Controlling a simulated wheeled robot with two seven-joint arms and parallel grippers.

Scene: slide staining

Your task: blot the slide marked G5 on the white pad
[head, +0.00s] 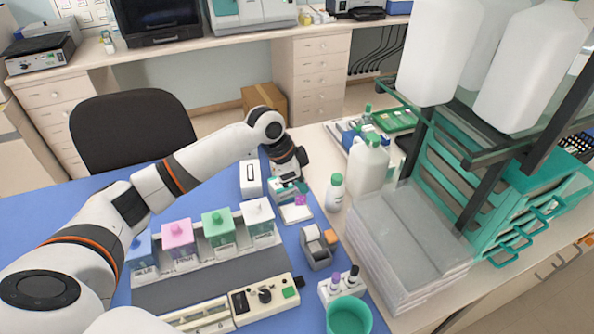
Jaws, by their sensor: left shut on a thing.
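My left gripper (290,186) reaches in from the left and points down above the white pad (296,214) near the right side of the blue mat. It is shut on a small slide with a pink-purple patch (299,200), which shows just below the fingers, over the far part of the pad. The marking on the slide is too small to read. I cannot tell whether the slide touches the pad. My right gripper is not in view.
A tape dispenser (317,247), a white bottle (335,192) and a white box (250,178) stand close by. A teal cup (348,316) is in front.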

